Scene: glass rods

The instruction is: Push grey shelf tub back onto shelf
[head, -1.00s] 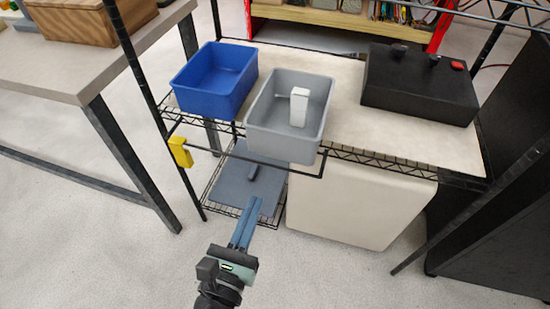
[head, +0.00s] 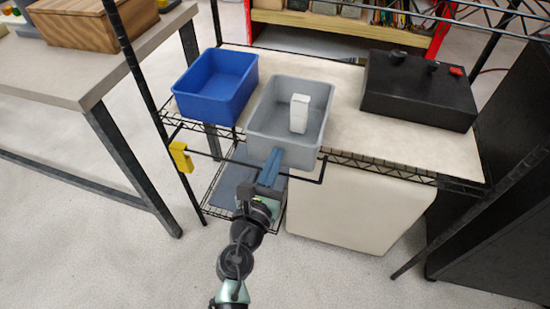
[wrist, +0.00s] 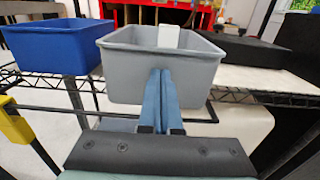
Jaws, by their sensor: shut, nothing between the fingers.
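The grey tub (head: 256,142) sits on the shelf's front part, with its front end at or a little over the front edge. A white block (head: 299,114) stands inside it. My gripper (head: 274,160) is shut and empty, with its blue fingers pointing at the tub's front wall. In the wrist view the fingertips (wrist: 160,72) overlap the front wall of the grey tub (wrist: 122,80); they look very close to it or touching, but I cannot tell which. The shelf (head: 375,140) has a pale top and a black wire edge.
A blue tub (head: 215,85) stands just left of the grey tub. A black box with knobs (head: 420,92) stands to the right. A black rail with a yellow piece (head: 181,157) runs in front of the shelf edge. Pale shelf surface lies behind the grey tub.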

